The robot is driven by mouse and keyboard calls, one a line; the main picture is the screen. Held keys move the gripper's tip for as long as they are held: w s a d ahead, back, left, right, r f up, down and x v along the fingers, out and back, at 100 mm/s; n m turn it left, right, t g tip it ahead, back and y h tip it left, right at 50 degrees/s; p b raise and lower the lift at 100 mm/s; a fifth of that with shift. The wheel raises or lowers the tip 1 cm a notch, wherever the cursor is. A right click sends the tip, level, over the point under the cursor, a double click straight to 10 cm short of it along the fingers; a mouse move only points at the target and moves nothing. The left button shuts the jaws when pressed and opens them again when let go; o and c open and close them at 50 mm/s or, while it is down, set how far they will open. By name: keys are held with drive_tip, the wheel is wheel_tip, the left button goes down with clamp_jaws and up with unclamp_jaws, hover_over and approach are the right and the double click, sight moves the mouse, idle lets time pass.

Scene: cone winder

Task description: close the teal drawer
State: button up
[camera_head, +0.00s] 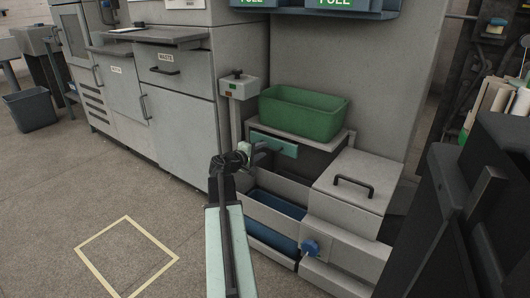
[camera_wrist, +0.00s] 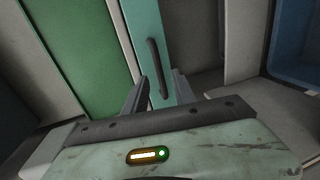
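The teal drawer (camera_head: 285,148) is under the shelf that holds a green bin, and its front has a dark bar handle. How far it stands out is hard to tell. In the wrist view the teal front (camera_wrist: 143,25) runs up the middle, with the dark handle (camera_wrist: 154,62) on it. My gripper (camera_head: 262,154) is close in front of the drawer's left part and hides some of it. In the wrist view the fingers of my gripper (camera_wrist: 159,90) are apart, one on each side of the handle's near end, with nothing clearly held. Contact cannot be told.
The green bin (camera_head: 302,112) sits above the drawer. A blue bin (camera_head: 272,233) in an open grey compartment is below. A grey box lid with a black handle (camera_head: 353,187) is at the right. A grey post (camera_head: 238,100) stands left. Floor is free at front left.

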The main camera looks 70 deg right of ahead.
drive_tip(key=x, duration=0.2)
drive_tip(key=shift+d+f, duration=0.1)
drive_tip(key=shift+d, duration=0.25)
clamp_jaws()
drive_tip(key=shift+a, duration=0.1)
idle(0.9)
